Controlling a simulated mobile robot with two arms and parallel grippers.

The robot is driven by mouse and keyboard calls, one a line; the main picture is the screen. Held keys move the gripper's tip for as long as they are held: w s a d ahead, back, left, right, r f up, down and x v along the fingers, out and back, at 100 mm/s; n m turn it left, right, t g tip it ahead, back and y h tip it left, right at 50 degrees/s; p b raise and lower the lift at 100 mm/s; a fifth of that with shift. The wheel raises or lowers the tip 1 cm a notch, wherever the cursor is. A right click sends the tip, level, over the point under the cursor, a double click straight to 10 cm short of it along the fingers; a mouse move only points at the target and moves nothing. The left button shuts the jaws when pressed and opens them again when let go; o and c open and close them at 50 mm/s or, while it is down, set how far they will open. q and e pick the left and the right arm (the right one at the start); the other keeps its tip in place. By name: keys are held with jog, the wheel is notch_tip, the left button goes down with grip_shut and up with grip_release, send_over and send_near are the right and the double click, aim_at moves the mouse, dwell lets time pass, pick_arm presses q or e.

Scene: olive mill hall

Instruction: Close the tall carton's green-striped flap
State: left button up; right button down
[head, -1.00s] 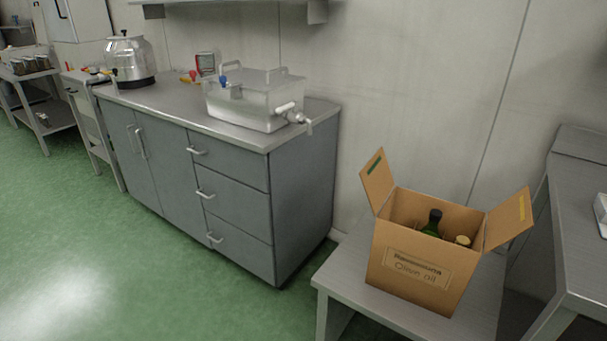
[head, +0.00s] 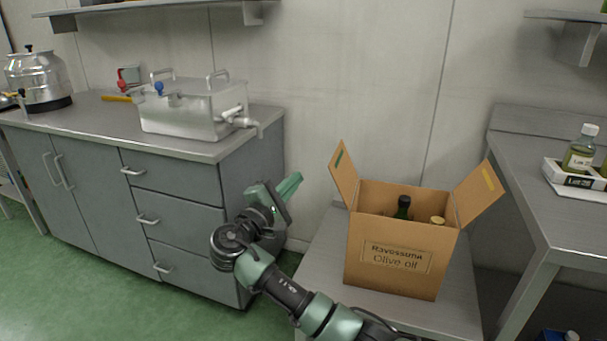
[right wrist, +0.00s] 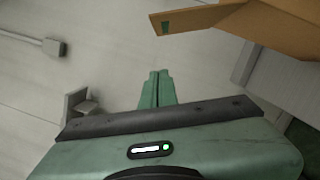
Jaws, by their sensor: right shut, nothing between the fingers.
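The tall carton (head: 396,259) stands upright on a low metal table, labelled "Olive oil", with its top open. Its green-striped flap (head: 342,173) stands up and leans outward on the left side. Its yellow-striped flap (head: 478,192) stands out on the right side. A green bottle (head: 403,207) and a bottle with a tan cap (head: 438,220) show inside. My right gripper (head: 291,186) is shut and empty, left of the carton and apart from the green-striped flap. In the right wrist view the shut fingers (right wrist: 157,88) point toward the wall, and the green-striped flap (right wrist: 200,19) shows above right. My left gripper is not in view.
A grey cabinet (head: 190,215) with a steel tank (head: 185,108) on top stands to the left. A metal table (head: 550,205) with a bottle (head: 580,150) in a white tray stands to the right. The low table (head: 322,262) has bare surface left of the carton.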

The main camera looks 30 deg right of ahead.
aim_at(345, 173)
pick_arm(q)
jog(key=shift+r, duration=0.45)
pick_arm(e)
jog(key=w+d+r, duration=0.2)
jog(key=d, duration=0.8)
jog(key=shift+d+r, duration=0.25)
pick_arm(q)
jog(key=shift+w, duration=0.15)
pick_arm(e)
jog(key=shift+r, duration=0.1)
